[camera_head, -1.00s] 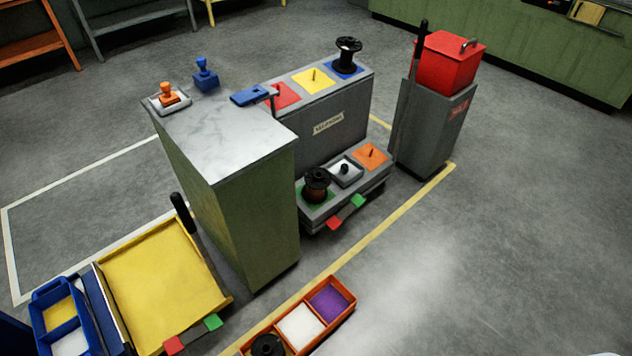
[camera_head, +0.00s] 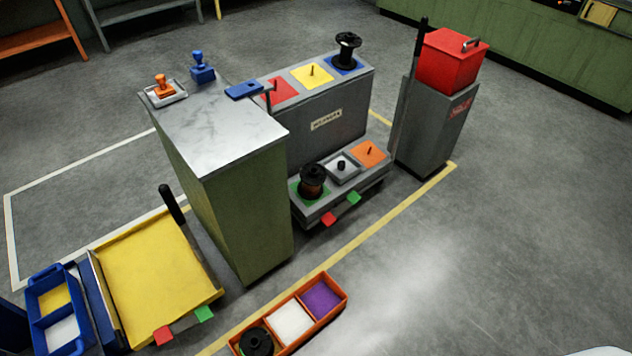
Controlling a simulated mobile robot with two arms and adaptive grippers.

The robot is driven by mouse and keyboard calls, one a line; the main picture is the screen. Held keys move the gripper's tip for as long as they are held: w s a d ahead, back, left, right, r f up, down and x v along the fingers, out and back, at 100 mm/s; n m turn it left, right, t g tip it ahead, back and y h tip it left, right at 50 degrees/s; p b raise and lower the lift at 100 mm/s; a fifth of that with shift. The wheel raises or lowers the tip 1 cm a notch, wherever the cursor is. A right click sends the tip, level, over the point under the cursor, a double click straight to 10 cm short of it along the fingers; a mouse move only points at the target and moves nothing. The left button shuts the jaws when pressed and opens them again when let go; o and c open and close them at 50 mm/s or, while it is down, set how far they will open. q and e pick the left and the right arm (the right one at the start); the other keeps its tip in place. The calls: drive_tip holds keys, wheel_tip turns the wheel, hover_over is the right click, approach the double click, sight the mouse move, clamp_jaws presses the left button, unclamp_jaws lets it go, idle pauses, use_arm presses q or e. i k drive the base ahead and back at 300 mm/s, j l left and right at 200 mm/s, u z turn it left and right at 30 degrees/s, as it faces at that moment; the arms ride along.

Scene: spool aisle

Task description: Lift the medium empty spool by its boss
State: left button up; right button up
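Another dark spool (camera_head: 257,342) sits in the nearest compartment of the orange tray, partly cut off by the bottom edge. A small black piece (camera_head: 341,165) sits in a pale tray on the lower step. I cannot tell which spool is the medium one. Neither of my grippers is in view.
The orange tray (camera_head: 345,294) lies on the floor in front. A green cabinet (camera_head: 240,215) with a metal top stands left of the rack. A grey pedestal (camera_head: 428,135) carries a red box (camera_head: 453,62). A yellow platform (camera_head: 150,270) is at left. The right floor is clear.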

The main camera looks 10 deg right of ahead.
sight(312, 175)
drive_tip(key=i+l+u, duration=0.15)
drive_tip(key=l+u, duration=0.25)
drive_tip(key=l, duration=0.7)
drive_tip(key=l+u, duration=0.4)
drive_tip(key=l, duration=0.75)
drive_tip(key=i+l+u, duration=0.35)
drive_tip(key=l, duration=0.3)
drive_tip(key=i+l+u, duration=0.2)
drive_tip(key=l, duration=0.15)
drive_tip(key=l+u, duration=0.2)
drive_tip(key=l, duration=0.15)
drive_tip(key=i+l+u, duration=0.3)
drive_tip(key=i+l, duration=0.4)
